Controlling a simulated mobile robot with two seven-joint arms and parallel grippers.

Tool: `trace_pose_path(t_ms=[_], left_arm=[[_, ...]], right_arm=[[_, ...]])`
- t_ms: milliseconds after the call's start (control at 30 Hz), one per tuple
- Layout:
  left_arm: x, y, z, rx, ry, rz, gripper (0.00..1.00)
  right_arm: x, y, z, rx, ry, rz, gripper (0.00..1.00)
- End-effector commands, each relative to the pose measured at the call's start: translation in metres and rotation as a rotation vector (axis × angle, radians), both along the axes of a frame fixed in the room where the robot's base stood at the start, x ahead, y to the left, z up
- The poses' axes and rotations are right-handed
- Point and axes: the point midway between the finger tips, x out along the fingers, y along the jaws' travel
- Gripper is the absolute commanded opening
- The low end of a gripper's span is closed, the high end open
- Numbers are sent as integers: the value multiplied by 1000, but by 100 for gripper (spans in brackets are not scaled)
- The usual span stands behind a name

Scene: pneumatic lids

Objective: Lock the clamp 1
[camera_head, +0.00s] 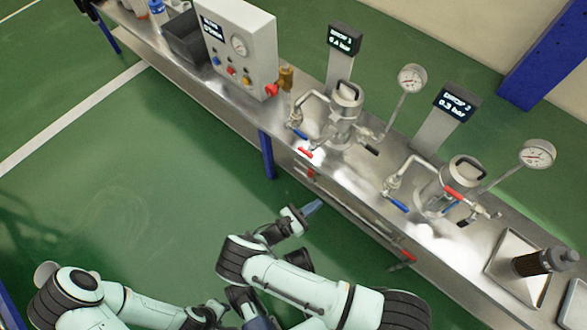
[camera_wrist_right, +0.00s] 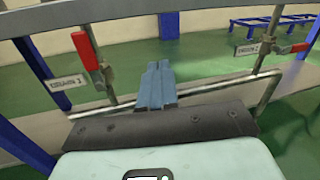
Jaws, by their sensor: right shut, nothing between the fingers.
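My right gripper (camera_head: 313,207) is shut and empty, its blue fingers in front of the bench's front edge. In the right wrist view the closed fingers (camera_wrist_right: 156,86) point at a metal rail.
The metal bench (camera_head: 225,95) carries two steel vessels (camera_head: 345,100) with valves, gauges and displays reading in bar. A control box (camera_head: 238,45) stands at the left, a tray (camera_head: 515,265) at the right. The green floor in front is clear.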

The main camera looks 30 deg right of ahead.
Motion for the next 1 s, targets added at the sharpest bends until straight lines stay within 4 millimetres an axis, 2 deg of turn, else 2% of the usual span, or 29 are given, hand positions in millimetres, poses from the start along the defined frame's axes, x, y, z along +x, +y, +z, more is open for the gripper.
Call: trace_pose_path(t_ms=[33,133,233,333,767,1000], left_arm=[[-1,1,-18,-3,10,-17,43],[-1,2,-29,-10,15,-49,43],[1,1,-33,-16,14,-72,43],[2,1,-34,-18,12,-84,43],[2,0,-34,-19,11,-87,43],[2,0,-34,-19,9,-87,43]], right_arm=[[16,16,8,-133,-43,74,0],[35,46,40,-341,-137,175,0],[41,71,61,-471,-211,236,0],[42,84,73,-535,-253,264,0],[43,84,78,-550,-261,267,0],[53,58,99,-551,-261,263,0]])
